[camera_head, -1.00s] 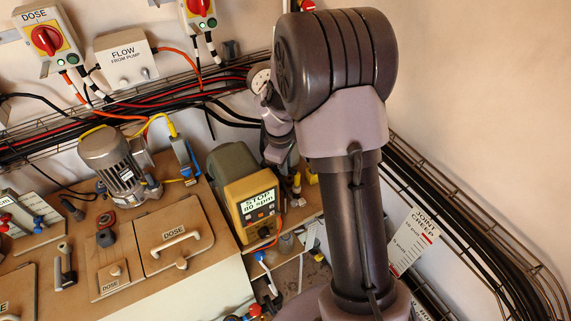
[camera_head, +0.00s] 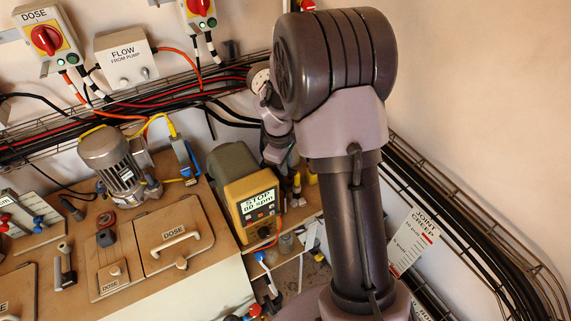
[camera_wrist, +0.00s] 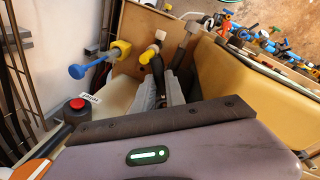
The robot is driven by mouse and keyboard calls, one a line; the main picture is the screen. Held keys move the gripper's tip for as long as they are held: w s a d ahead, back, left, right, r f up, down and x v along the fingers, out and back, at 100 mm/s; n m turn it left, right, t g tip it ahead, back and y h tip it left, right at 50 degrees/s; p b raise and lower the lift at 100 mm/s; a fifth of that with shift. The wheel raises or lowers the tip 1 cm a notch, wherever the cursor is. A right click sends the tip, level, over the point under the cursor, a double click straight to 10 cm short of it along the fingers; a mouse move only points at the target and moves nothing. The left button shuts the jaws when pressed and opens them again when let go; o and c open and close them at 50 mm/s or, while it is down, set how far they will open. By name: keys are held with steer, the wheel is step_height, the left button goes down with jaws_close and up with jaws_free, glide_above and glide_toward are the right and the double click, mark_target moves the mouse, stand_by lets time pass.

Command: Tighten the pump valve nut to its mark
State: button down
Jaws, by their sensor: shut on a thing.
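A yellow side, seemingly the pump's, fills the right of the wrist view (camera_wrist: 240,80). My gripper (camera_wrist: 160,78) points down beside it, its two light grey fingers close together. A yellow nut-like part (camera_wrist: 150,54) with a pale piece above it is at the fingertips, and the jaws appear shut on it. The contact and any mark on it are hidden or too small to read. In the head view, my arm covers part of this area.
A yellow fitting with a blue handle (camera_wrist: 77,71) is left of the fingers. A red button (camera_wrist: 77,104) is at lower left. A motor (camera_head: 112,165) and a DOSE hatch (camera_head: 160,255) lie left of the pump.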

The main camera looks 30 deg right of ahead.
steer(key=m, duration=0.1)
steer(key=a+m, duration=0.1)
steer(key=m, duration=0.1)
steer(key=shift+s+a+b, duration=0.15)
steer(key=shift+s+b, duration=0.1)
steer(key=shift+b, duration=0.15)
steer(key=c, duration=1.4)
jaws_free()
